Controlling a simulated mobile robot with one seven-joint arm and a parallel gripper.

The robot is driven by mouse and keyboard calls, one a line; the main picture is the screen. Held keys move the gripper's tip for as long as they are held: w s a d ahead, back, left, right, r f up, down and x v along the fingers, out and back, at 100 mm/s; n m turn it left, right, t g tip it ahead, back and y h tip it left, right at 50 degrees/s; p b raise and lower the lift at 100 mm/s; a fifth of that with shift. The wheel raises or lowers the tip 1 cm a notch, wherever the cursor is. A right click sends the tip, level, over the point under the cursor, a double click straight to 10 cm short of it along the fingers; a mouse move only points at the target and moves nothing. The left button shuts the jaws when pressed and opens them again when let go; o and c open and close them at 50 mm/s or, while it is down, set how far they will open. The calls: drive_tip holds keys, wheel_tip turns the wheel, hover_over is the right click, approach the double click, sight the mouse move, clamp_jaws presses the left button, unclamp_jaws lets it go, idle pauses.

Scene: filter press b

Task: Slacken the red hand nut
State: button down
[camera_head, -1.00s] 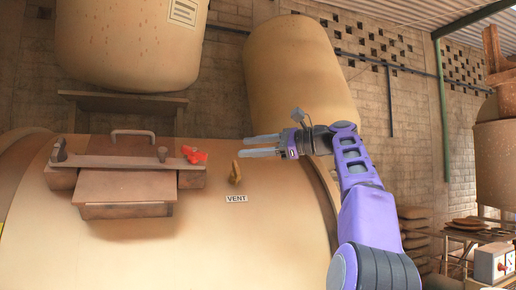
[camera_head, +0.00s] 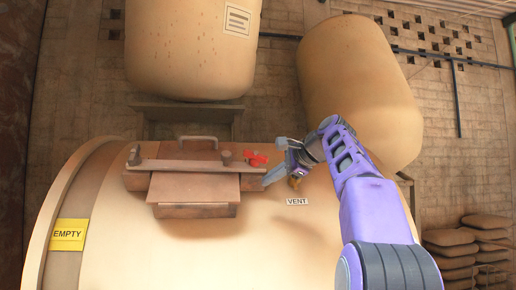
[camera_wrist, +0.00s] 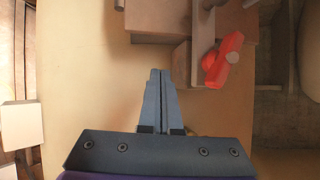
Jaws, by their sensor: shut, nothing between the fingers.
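The red hand nut (camera_head: 256,159) sits at the right end of the bar across the brown hatch (camera_head: 190,188) on the cream tank. It also shows in the wrist view (camera_wrist: 222,62), up and to the right of my fingertips. My gripper (camera_head: 272,176) is just right of and below the nut in the head view, apart from it. In the wrist view my gripper (camera_wrist: 159,72) has its two fingers together with nothing between them. The brass vent piece (camera_head: 294,182) is partly hidden behind my gripper.
The VENT label (camera_head: 298,201) is on the tank below my gripper. A yellow EMPTY sign (camera_head: 69,234) is at the tank's left end. A handle (camera_head: 198,139) and a bar post (camera_head: 226,157) rise from the hatch. Two large cream vessels stand behind.

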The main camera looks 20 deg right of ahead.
drive_tip(key=w+a+n+h, duration=0.1)
drive_tip(key=a+n+h, duration=0.1)
drive_tip(key=a+h, duration=0.2)
wheel_tip(320, 180, up, 12)
drive_tip(key=r+n+t+h+p, duration=0.1)
drive_tip(key=n+t+h+p, duration=0.2)
drive_tip(key=n+h, duration=0.45)
hover_over(252, 152)
drive_tip(key=w+d, duration=0.2)
drive_tip(key=shift+s+a+f+m+h, duration=0.1)
drive_tip(key=shift+s+f+m+h, duration=0.15)
drive_tip(key=shift+m+h, duration=0.4)
drive_tip(key=shift+w+a+f, duration=0.1)
drive_tip(key=shift+a+f, duration=0.05)
drive_tip(key=shift+f, duration=0.2)
drive_tip(key=shift+s+a+f, duration=0.15)
drive_tip(key=shift+s+a, duration=0.2)
drive_tip(key=shift+s, duration=0.1)
drive_tip(key=shift+s+a+f+b, duration=0.2)
drive_tip(key=shift+f, duration=0.2)
drive_tip(key=shift+s+a+f+b, duration=0.15)
drive_tip(key=shift+a+f+b, duration=0.05)
drive_tip(key=shift+f, duration=0.15)
drive_tip(key=shift+s+a+f, duration=0.25)
drive_tip(key=shift+s+a, duration=0.05)
